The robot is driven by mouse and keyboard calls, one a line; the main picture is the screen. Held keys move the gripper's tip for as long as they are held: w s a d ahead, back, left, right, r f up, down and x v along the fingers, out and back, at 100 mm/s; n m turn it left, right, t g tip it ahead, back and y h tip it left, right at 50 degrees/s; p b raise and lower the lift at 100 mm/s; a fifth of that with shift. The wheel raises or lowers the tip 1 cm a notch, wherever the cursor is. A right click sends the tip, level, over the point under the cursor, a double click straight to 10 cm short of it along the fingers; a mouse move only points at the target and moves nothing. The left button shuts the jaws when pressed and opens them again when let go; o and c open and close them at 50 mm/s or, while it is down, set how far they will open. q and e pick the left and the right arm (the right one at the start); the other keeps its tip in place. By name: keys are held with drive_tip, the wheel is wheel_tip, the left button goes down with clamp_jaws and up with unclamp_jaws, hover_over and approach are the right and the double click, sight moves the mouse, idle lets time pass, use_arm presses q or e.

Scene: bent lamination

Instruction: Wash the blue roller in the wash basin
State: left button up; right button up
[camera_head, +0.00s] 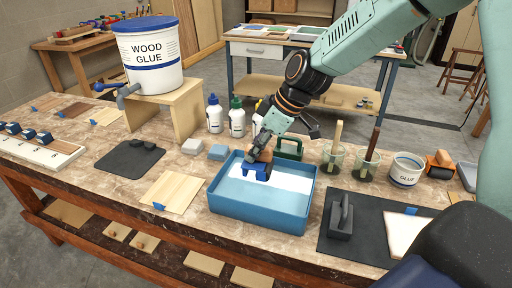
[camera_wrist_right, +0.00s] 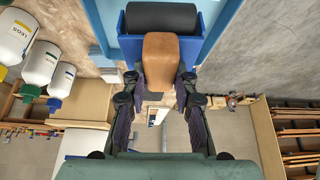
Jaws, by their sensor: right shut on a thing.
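The blue roller (camera_head: 256,171) has a blue frame, and in the right wrist view its dark cylinder and brown handle (camera_wrist_right: 160,58) show. My right gripper (camera_head: 265,150) is shut on the handle, with a finger on each side of it in the right wrist view (camera_wrist_right: 161,85). The basin's blue wall also shows in the right wrist view (camera_wrist_right: 102,22). My left gripper is not in view.
A green-handled tool (camera_head: 289,147) stands behind the basin. Jars with brushes (camera_head: 333,159) and a glue pot (camera_head: 406,170) are right, a dark mat (camera_head: 370,215) front right. Bottles (camera_head: 214,115) stand behind; a glue bucket (camera_head: 150,62) on a wooden stand is left.

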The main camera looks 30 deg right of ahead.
drive_tip(key=shift+r, duration=0.15)
idle(0.4)
wheel_tip(320, 180, up, 5)
drive_tip(key=p, duration=0.4)
drive_tip(key=shift+p, duration=0.3)
drive_tip(key=shift+a, duration=0.1)
